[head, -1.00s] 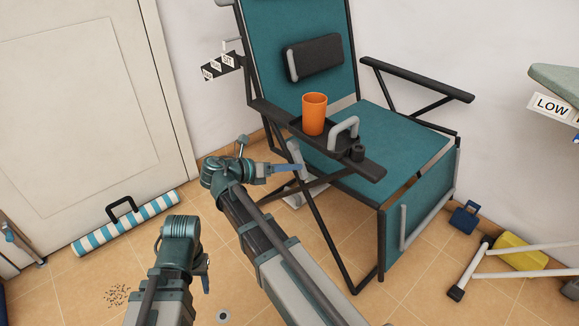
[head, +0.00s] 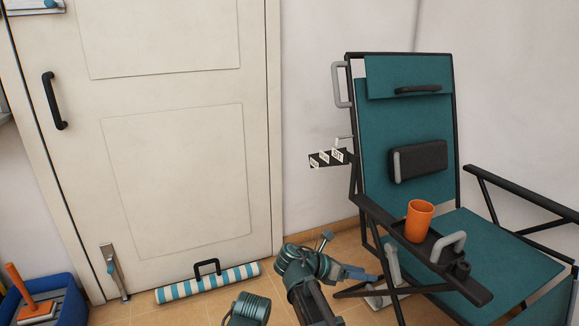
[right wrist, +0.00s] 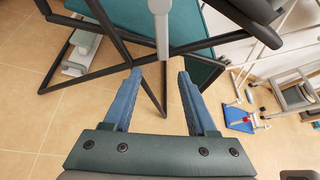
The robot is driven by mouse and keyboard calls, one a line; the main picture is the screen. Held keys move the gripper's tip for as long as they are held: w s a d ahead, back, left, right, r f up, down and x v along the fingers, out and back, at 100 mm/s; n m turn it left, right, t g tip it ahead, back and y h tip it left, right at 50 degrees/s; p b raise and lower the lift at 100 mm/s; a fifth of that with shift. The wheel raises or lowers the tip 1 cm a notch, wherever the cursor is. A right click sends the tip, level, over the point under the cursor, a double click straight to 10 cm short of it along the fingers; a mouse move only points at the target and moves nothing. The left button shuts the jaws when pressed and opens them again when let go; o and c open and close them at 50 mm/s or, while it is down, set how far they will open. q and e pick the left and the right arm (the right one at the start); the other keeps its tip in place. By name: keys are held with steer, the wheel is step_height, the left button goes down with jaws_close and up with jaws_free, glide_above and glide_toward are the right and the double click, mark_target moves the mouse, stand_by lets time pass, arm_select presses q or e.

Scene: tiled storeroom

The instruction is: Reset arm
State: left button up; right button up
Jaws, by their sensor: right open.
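My right gripper (head: 366,275) is beside the lower left side of the teal reclining chair (head: 430,115), below its near armrest. The right wrist view shows both blue fingers (right wrist: 159,75) spread apart with nothing between them. A grey bar (right wrist: 160,22) of the chair ends just beyond the fingertips, apart from them. Black chair legs cross in front of the gripper. Part of my left arm (head: 250,309) shows at the bottom edge; its gripper is out of the picture.
An orange cup (head: 419,220) stands in the armrest tray beside a grey handle (head: 447,247). A labelled bracket (head: 326,158) sticks out left of the chair. A striped roll (head: 208,284) lies by the white door (head: 180,180). A blue bin (head: 48,300) is lower left.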

steer(key=s+a+f+m+g+y+p, duration=0.25)
steer(key=s+a+m+y+p, duration=0.75)
steer(key=s+a+m, duration=0.9)
step_height(320, 180, up, 38)
steer(key=w+m+y+p, duration=0.1)
steer(key=w+p, duration=0.1)
steer(key=p, duration=3.5)
steer(key=shift+f+y, duration=0.25)
steer(key=shift+y, duration=0.15)
steer(key=shift+d+t, duration=0.1)
steer(key=shift+t, duration=0.15)
